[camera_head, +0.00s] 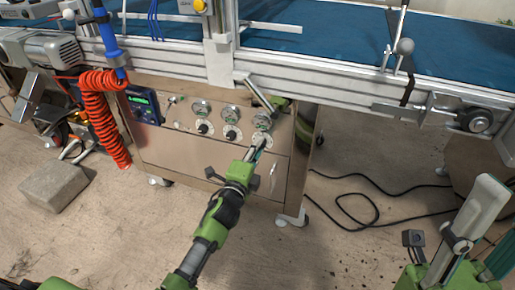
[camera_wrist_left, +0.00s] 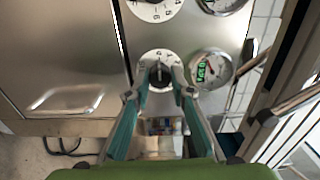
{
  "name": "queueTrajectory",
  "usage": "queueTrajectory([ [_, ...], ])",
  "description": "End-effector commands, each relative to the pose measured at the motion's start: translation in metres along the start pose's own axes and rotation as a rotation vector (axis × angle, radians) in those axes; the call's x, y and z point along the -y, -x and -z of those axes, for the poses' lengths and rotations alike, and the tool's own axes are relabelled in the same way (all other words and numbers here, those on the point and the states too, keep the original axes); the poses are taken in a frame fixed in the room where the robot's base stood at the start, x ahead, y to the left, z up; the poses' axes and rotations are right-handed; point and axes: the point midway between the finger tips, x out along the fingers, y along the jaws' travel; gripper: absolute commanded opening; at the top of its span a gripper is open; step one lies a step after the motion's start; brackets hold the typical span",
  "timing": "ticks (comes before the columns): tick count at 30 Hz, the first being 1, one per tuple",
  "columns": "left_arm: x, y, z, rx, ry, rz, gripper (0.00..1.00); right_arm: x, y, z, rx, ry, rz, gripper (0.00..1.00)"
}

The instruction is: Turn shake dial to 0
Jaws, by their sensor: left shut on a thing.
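The control panel (camera_head: 180,108) has a row of white dials with black knobs below round gauges. The rightmost dial (camera_head: 268,141) is at my left gripper (camera_head: 258,146). In the left wrist view this dial (camera_wrist_left: 160,58) shows its white numbered face, and the left gripper's two teal fingers (camera_wrist_left: 160,92) are shut on its dark knob from both sides. The knob's exact reading and any name label are too small to tell. My right gripper (camera_head: 482,208) is partly in view at the lower right, away from the panel; its finger gap is not visible.
A gauge (camera_wrist_left: 210,68) sits close beside the gripped dial. The middle dial (camera_head: 232,133) and left dial (camera_head: 203,128) are to its left. A blue display unit (camera_head: 144,104) and red coiled hose (camera_head: 103,125) are further left. A metal conveyor rail (camera_head: 330,88) runs above.

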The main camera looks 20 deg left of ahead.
Motion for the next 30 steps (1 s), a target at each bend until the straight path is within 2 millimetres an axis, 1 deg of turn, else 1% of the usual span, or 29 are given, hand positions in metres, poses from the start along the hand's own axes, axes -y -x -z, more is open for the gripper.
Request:
queueTrajectory([
  [3, -0.001, 0.0, -0.001, 0.002, 0.002, -0.002, 0.0, 0.0, 0.002, -0.001, 0.006, 0.0, -0.001, 0.38],
  [4, -0.001, 0.0, -0.001, 0.002, 0.002, -0.003, 0.27, 0.0, 0.002, -0.001, 0.007, 0.0, -0.002, 0.38],
  [5, -0.001, 0.0, -0.001, 0.002, 0.002, -0.003, 0.34, 0.0, 0.002, -0.002, 0.007, 0.0, -0.002, 0.38],
  [6, -0.001, 0.0, -0.001, 0.002, 0.002, -0.002, 0.38, 0.0, 0.002, -0.002, 0.007, 0.0, -0.002, 0.38],
  [13, -0.001, 0.0, 0.0, 0.001, 0.001, -0.001, 0.38, 0.0, 0.001, -0.001, 0.006, 0.0, -0.001, 0.38],
  [15, 0.0, 0.0, 0.0, 0.001, 0.001, -0.001, 0.38, 0.0, -0.002, 0.001, -0.007, 0.001, 0.001, 0.38],
  [19, -0.001, 0.008, 0.0, 0.0, 0.0, -0.001, 0.38, 0.0, -0.002, 0.002, -0.009, 0.002, 0.001, 0.38],
  [23, -0.001, 0.028, 0.0, 0.0, 0.0, -0.002, 0.38, 0.0, -0.001, 0.001, -0.007, 0.001, 0.001, 0.38],
  [30, -0.002, 0.08, 0.0, 0.0, 0.002, -0.004, 0.38, 0.0, -0.001, 0.001, -0.005, 0.001, 0.001, 0.38],
])
